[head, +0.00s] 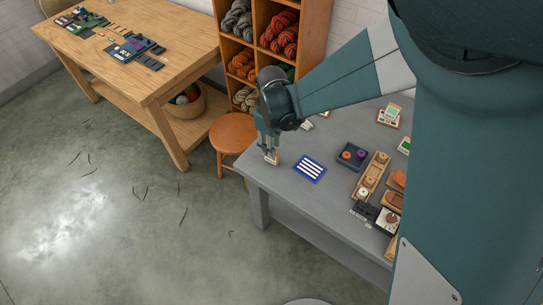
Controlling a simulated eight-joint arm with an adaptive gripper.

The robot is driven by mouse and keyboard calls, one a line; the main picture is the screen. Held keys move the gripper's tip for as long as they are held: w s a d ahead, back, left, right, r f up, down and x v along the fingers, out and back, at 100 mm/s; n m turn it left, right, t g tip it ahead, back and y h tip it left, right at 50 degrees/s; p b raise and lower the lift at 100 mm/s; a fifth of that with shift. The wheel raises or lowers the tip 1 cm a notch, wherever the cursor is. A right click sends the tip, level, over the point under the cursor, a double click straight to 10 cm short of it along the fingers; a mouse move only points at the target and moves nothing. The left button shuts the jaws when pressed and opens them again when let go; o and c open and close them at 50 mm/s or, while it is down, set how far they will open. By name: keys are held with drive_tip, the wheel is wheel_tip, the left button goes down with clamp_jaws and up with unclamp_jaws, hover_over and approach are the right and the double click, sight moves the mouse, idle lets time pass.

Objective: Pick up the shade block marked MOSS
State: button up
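I cannot make out the word MOSS on anything in view.
A blue card with white stripes (310,169) lies right of my gripper. A dark tray (352,155) and a wooden holder (361,190) stand further right. A round stool (233,133) is beside the table, a wool shelf (247,48) behind, a wooden workbench (165,78) at left.

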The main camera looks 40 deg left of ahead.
drive_tip(key=shift+f+b, duration=0.35)
drive_tip(key=shift+f, duration=2.05)
clamp_jaws()
